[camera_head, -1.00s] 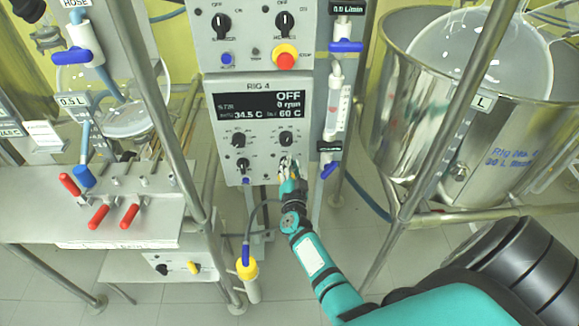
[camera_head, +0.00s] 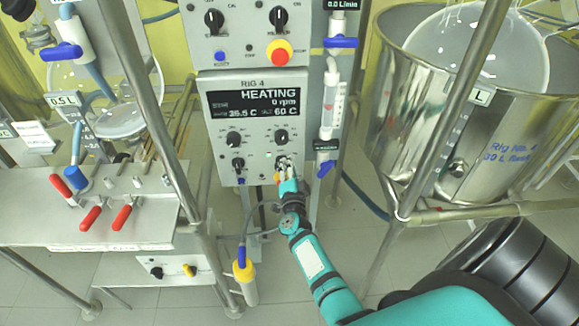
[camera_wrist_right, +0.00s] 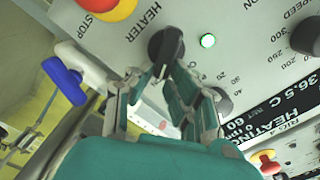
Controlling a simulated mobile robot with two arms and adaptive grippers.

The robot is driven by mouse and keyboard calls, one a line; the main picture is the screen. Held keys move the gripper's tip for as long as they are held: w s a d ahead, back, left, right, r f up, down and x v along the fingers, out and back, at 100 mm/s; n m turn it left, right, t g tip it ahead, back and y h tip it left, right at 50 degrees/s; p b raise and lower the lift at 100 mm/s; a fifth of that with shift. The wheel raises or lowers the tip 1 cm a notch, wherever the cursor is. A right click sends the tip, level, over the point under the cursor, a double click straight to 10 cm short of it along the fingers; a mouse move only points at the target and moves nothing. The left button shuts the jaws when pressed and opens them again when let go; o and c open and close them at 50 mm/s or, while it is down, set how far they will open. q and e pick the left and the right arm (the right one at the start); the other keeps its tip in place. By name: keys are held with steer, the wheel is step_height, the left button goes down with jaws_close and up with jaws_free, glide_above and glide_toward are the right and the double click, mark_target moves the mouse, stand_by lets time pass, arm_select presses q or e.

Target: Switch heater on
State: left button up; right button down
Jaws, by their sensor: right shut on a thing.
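The grey control box labelled RIG 4 (camera_head: 222,135) stands in the middle of the head view. Its display (camera_head: 254,104) reads HEATING, 0 rpm, about 36.5 C and 60 C. My right gripper (camera_head: 283,170) is at the lower right knob of this box. In the right wrist view, the black HEATER knob (camera_wrist_right: 166,47) sits between the fingertips of my right gripper (camera_wrist_right: 163,68), which are shut on it. A green indicator light (camera_wrist_right: 208,40) is lit beside the knob. In the head view the fingers partly hide the knob. My left gripper does not show.
An upper box with a red and yellow stop button (camera_head: 279,52) is above. A blue-handled valve (camera_head: 326,168) and metal posts stand right of the panel. A large steel vessel (camera_head: 440,110) is further right. Red-handled clamps (camera_head: 91,217) are on the left bench.

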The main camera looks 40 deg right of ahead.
steer(key=shift+f, duration=0.1)
steer(key=c, duration=1.3)
jaws_free()
steer(key=shift+o, duration=0.2)
steer(key=shift+s, duration=0.1)
steer(key=v, duration=0.7)
steer(key=shift+s, duration=0.2)
steer(key=shift+a, duration=0.15)
